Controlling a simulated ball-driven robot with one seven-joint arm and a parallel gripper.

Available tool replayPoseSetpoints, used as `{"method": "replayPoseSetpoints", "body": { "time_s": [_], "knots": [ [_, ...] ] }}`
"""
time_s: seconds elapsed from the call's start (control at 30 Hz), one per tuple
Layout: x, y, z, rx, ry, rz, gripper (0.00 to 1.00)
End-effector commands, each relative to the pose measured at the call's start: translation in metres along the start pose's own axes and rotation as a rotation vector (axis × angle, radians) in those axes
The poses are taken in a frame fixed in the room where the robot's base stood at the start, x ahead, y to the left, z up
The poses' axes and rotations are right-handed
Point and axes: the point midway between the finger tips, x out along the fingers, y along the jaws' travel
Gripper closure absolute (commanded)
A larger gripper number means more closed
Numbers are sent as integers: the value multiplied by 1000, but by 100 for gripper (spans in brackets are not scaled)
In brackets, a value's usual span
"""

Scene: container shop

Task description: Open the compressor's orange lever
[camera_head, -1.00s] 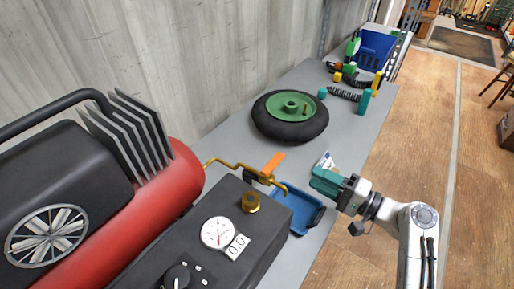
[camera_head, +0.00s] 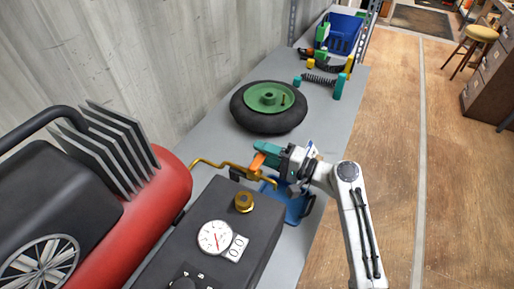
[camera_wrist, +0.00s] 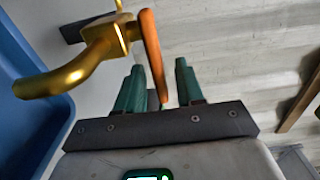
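The compressor (camera_head: 220,235) stands at the lower left, with a red tank and a dark front box. Its orange lever (camera_head: 257,161) sits on a brass pipe (camera_head: 225,165) behind the box. My gripper (camera_head: 265,149) is right at the lever, its teal fingers overlapping it in the head view. In the wrist view, the orange lever (camera_wrist: 151,50) reaches down between the two teal fingers (camera_wrist: 160,82). The fingers are apart, with visible space around the lever; whether either touches it I cannot tell. The brass pipe (camera_wrist: 75,72) is to the left of the fingers there.
A blue tray (camera_head: 297,208) lies on the grey bench (camera_head: 215,140) just below my gripper. A black wheel with green hub (camera_head: 268,107) lies behind. Springs, small parts and a blue crate (camera_head: 343,35) are farther back.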

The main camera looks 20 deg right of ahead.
Motion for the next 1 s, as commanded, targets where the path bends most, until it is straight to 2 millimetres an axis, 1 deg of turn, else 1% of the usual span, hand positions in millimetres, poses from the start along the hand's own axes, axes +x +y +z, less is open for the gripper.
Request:
{"method": "replayPoseSetpoints", "body": {
  "time_s": [0.03, 0.2, 0.53, 0.9, 0.93, 1.0],
  "knots": [
    [7, -2, 0, -1, -2, -1, 63],
    [19, 0, 0, 0, 0, 0, 63],
    [22, 0, 0, -1, 1, 0, 63],
    [22, 0, 0, -1, 1, 0, 98],
    [22, 0, 0, -1, 1, 0, 100],
    [22, 0, 0, -1, 1, 0, 100]
  ]
}}
